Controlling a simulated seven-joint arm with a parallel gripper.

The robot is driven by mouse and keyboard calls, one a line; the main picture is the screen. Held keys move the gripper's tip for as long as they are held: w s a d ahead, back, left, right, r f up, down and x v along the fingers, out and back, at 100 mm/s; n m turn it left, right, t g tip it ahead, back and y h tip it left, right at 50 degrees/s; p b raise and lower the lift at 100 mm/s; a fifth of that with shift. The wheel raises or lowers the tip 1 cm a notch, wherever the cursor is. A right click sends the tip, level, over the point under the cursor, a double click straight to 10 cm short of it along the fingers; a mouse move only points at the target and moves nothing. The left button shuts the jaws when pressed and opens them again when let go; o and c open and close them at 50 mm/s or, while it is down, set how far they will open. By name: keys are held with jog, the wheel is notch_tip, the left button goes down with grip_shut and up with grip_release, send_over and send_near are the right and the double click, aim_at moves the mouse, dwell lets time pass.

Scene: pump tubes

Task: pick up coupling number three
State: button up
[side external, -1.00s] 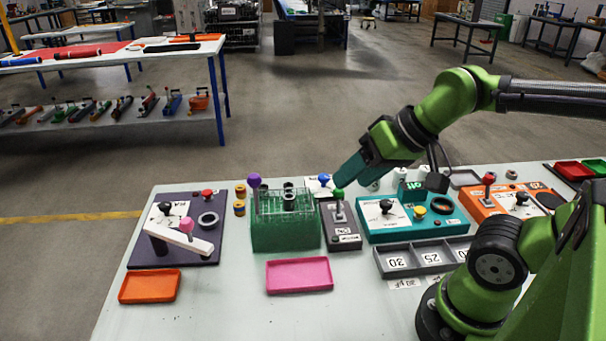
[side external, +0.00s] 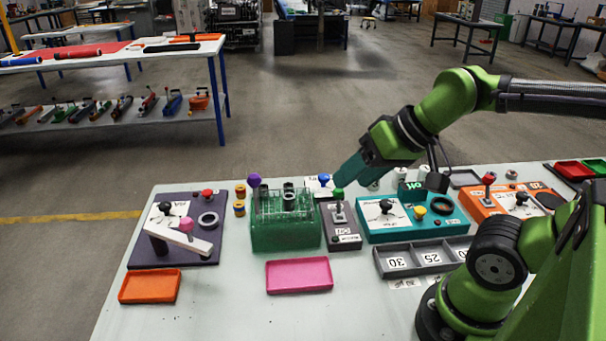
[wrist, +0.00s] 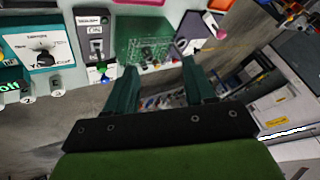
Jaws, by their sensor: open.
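Small white cylinders, which may be the couplings, stand along the table's far edge behind the teal panel, one of them (side external: 400,174) in the side view. In the wrist view they show at the left, one (wrist: 57,85) nearest my fingers. I cannot read a number three on any of them. In the side view my gripper (side external: 345,176) hangs near the table's back edge, by the blue knob and left of the white cylinders.
A green tube rack (side external: 285,232) with dark tubes stands left of my gripper. A grey switch box (side external: 341,236) and the teal panel (side external: 410,228) are in front. A pink tray (side external: 299,275) and an orange tray (side external: 150,286) lie nearer. The front middle of the table is clear.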

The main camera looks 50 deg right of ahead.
jog(key=shift+c, duration=1.2)
jog(key=n+g, duration=0.4)
jog(key=n, duration=0.5)
send_near(289, 196)
jog(key=shift+h, duration=0.4)
jog(key=f, duration=0.1)
jog(key=w+a+f, duration=0.1)
jog(key=f, duration=0.2)
jog(key=shift+w+a+f, duration=0.1)
jog(key=shift+w+a, duration=0.15)
jog(key=shift+w, duration=0.1)
jog(key=shift+m, duration=0.3)
jog(key=x, duration=0.5)
jog(key=shift+s+d+f, duration=0.1)
jog(key=shift+d+f, duration=0.05)
jog(key=shift+f, duration=0.2)
